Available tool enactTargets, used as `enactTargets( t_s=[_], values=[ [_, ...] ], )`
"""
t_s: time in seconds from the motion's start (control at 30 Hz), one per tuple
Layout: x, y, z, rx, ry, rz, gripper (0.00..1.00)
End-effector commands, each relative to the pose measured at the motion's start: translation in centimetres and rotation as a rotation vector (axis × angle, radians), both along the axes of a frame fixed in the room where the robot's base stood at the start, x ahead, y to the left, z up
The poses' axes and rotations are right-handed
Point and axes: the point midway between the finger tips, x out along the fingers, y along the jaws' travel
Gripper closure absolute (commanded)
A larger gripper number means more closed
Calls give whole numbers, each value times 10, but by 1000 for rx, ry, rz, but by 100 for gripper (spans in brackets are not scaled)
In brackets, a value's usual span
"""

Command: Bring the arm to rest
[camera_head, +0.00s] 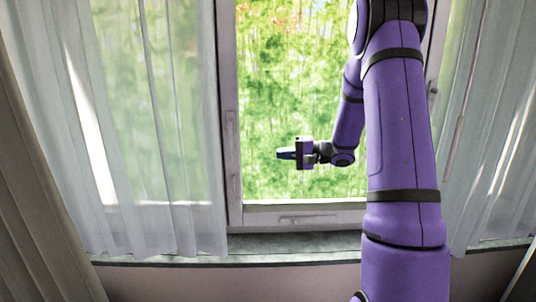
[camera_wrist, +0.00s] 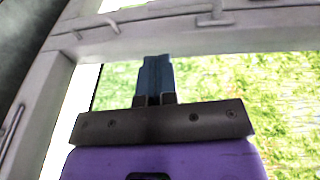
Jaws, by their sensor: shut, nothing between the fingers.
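My gripper (camera_head: 284,154) is at the end of my purple arm, which reaches up and bends back down in the head view. The gripper points left in front of the window. In the wrist view its blue fingers (camera_wrist: 155,76) are together, with nothing between them.
A window (camera_head: 290,100) with a pale frame fills the middle of the head view, with green foliage outside. Sheer white curtains (camera_head: 150,120) hang on both sides. A grey sill (camera_head: 240,246) runs below the window. No table shows. The wrist view shows the window frame (camera_wrist: 150,22) beyond the fingers.

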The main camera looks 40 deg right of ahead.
Motion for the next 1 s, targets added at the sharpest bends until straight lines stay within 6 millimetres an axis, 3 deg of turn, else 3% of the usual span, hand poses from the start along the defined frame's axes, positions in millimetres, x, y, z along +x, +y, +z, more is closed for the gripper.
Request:
enactTargets(
  t_s=[0.23,0.37,0.47,0.7,1.0],
  values=[
    [0,1,1,-2,1,3,100],
    [-5,18,10,-25,22,47,100],
    [-15,48,23,-71,68,122,100],
    [-65,130,53,-265,215,327,100],
    [-142,195,73,-581,351,476,100]
  ],
)
